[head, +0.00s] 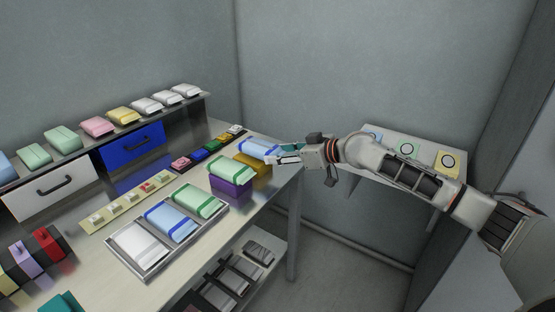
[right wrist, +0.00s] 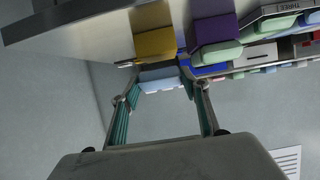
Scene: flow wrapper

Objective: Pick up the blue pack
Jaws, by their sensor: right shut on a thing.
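A light blue pack (head: 258,147) with darker blue bands is at the yellow block (head: 256,167) near the table's right end. I cannot tell whether it rests on the block or is just above it. My right gripper (head: 289,154) reaches it from the right and is shut on its near end. In the right wrist view the pack (right wrist: 160,77) sits between the two fingertips of my right gripper (right wrist: 161,86), beside the yellow block (right wrist: 155,44). Another blue pack (head: 171,222) lies in the tray. My left gripper is not in view.
A green pack (head: 231,170) lies on a purple block (head: 231,188) just left of the held pack. The tray (head: 146,268) also holds white and green packs. A shelf (head: 115,138) with several packs stands behind. A side table (head: 400,180) is at the right.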

